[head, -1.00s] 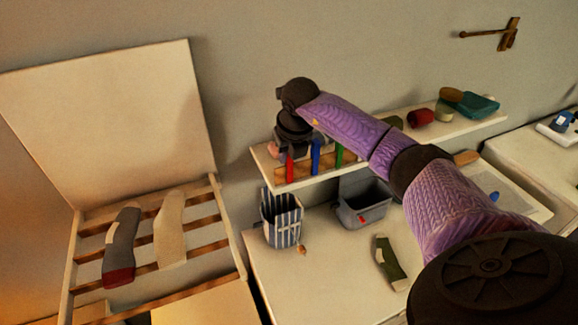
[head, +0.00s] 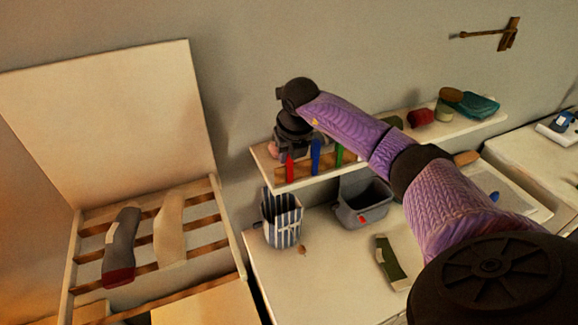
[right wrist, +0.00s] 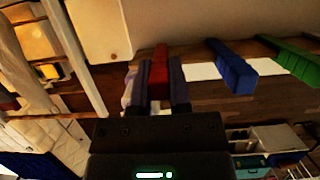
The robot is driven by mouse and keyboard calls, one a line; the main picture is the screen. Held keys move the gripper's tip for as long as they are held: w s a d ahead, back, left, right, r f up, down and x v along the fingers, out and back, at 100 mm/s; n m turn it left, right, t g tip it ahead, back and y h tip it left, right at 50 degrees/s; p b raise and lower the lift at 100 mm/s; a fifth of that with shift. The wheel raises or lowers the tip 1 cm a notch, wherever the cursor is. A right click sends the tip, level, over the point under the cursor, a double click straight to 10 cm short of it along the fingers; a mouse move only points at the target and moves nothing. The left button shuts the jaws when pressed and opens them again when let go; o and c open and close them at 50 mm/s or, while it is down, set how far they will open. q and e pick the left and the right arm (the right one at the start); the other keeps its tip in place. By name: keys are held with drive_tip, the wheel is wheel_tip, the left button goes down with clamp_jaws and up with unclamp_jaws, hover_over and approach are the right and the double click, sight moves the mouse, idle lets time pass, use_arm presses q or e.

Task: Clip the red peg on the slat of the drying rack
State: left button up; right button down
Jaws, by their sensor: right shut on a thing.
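The red peg (head: 290,168) stands at the front edge of the wall shelf, left of a blue peg (head: 316,157) and a green peg (head: 339,155). My right gripper (right wrist: 160,90) is shut on the red peg, which shows between its two fingers in the right wrist view (right wrist: 160,66). In the head view the gripper is mostly hidden behind its dark wrist. The drying rack (head: 238,250) is at the left, with wooden slats (head: 204,222). A grey sock with a red end (head: 122,245) and a cream sock (head: 169,230) lie across its slats. My left gripper is not in view.
Below the shelf (head: 455,130), a striped bin (head: 281,222) and a grey tub (head: 362,205) stand on a white surface (head: 335,275), with a green sock (head: 390,262) in front. A tall pale panel (head: 110,120) rises behind the rack.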

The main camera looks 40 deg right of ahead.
drive_tip(key=shift+r, duration=0.1)
drive_tip(key=shift+r+p, duration=1.25)
drive_tip(key=shift+r, duration=0.15)
wheel_tip(320, 180, up, 4)
drive_tip(key=p, duration=0.3)
drive_tip(key=shift+f, duration=0.2)
drive_tip(key=shift+f, duration=0.1)
